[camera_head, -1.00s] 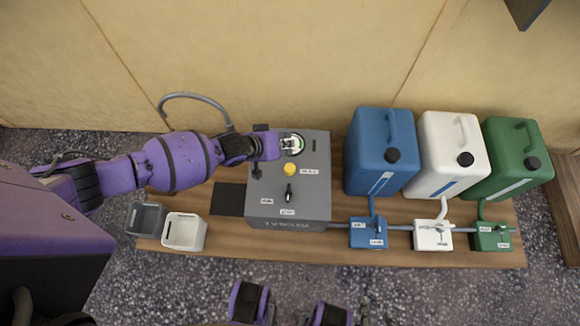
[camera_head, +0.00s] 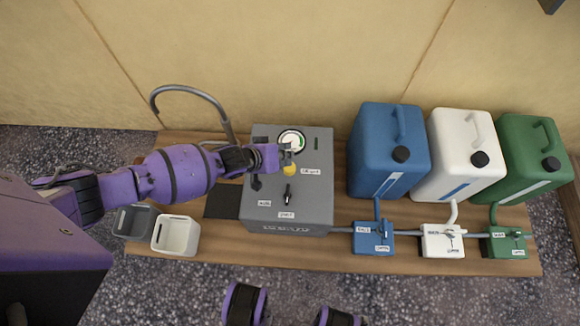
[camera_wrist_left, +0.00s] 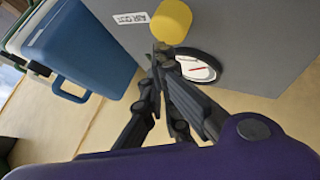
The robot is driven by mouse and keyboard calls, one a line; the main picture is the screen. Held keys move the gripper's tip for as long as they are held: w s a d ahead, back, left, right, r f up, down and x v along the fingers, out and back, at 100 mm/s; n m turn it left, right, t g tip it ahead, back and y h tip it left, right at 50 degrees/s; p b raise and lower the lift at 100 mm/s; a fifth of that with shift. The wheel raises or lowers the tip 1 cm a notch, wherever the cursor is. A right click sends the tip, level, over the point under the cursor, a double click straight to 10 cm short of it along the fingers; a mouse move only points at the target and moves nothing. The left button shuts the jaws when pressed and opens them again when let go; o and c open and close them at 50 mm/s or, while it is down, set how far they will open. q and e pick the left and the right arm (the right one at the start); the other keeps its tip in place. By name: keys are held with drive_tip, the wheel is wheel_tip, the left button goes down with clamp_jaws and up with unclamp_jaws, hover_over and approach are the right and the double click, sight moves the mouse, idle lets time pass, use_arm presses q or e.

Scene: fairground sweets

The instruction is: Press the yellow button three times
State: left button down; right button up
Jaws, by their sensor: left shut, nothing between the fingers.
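The yellow button (camera_head: 290,170) is a short round knob on top of the grey machine box (camera_head: 312,205). It also shows in the left wrist view (camera_wrist_left: 172,20), large and near the fingertips. My left gripper (camera_head: 286,155) reaches in from the left over the box, with its fingertips just behind the button and partly over its edge. In the left wrist view the fingers (camera_wrist_left: 162,50) are shut and empty, their tips beside the button. I cannot tell whether they touch it. My right gripper does not show.
A round gauge (camera_head: 292,140) lies behind the button and a black lever (camera_head: 288,194) in front. Blue (camera_head: 388,150), white (camera_head: 458,150) and green (camera_head: 525,155) canisters stand to the right. Two small bins (camera_head: 133,222) (camera_head: 177,236) stand front left. A curved pipe (camera_head: 190,90) rises behind my arm.

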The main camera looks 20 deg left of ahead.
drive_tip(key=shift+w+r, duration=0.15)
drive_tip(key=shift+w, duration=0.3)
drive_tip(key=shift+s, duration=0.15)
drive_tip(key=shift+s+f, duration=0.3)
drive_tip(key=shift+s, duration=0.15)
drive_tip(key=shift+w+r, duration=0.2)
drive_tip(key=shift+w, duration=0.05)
use_arm(q)
drive_tip(key=shift+f, duration=0.1)
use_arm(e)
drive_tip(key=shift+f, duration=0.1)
use_arm(q)
drive_tip(key=shift+f, duration=0.3)
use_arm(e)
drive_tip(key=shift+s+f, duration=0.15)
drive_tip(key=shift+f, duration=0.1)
